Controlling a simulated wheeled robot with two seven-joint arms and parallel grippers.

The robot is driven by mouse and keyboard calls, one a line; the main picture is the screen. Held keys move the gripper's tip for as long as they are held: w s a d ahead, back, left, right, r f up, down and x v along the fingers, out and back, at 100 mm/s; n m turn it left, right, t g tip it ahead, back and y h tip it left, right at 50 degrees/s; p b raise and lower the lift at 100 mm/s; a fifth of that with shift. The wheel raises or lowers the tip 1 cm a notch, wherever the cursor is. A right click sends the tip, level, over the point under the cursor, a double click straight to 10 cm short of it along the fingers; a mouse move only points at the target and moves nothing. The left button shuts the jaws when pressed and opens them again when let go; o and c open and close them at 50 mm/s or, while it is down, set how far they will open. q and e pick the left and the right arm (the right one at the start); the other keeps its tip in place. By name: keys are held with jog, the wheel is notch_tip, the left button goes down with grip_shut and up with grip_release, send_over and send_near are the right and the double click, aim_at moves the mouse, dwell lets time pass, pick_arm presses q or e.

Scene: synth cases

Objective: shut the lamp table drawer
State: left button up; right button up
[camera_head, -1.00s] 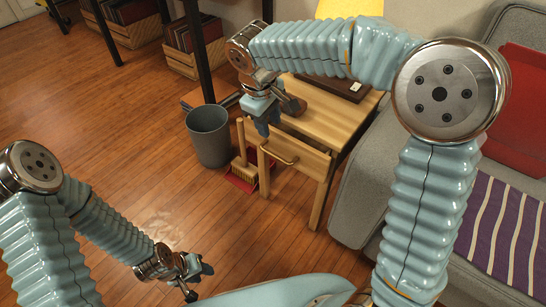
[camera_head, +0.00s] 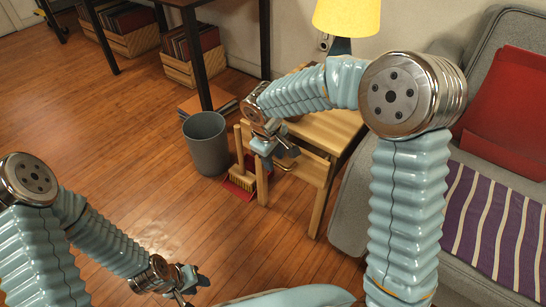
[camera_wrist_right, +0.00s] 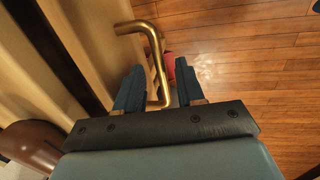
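The lamp table (camera_head: 335,128) is light wood, with a yellow-shaded lamp (camera_head: 346,18) at its back. Its drawer front (camera_head: 312,170) appears to stand out from the table; my right arm hides part of it, so how far is unclear. My right gripper (camera_head: 277,160) is at the drawer front. In the right wrist view, the bent brass drawer handle (camera_wrist_right: 153,45) passes between the two fingers of that gripper (camera_wrist_right: 158,88), with gaps beside it, so the gripper is open around it. My left gripper (camera_head: 192,287) is open and empty, low over the floor.
A grey bin (camera_head: 206,145) and a brush with a red dustpan (camera_head: 240,182) stand left of the table. A grey sofa (camera_head: 352,205) with a red cushion (camera_head: 508,110) is close on the right. Wooden floor (camera_head: 130,180) is clear at the left.

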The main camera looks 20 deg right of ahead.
grip_shut()
jog(key=w+d, duration=0.1)
jog(key=w+d+p, duration=0.1)
jog(key=d, duration=0.1)
jog(key=shift+w+d+r, duration=0.1)
jog(key=shift+w+d, duration=0.05)
jog(key=shift+w, duration=0.15)
grip_release()
dwell(0.4)
notch_tip(320, 180, up, 14)
jog(key=s+a+p, duration=0.1)
jog(key=a, duration=0.1)
jog(key=shift+s+f+p, duration=0.25)
jog(key=shift+s+p, duration=0.05)
jog(key=shift+p, duration=0.05)
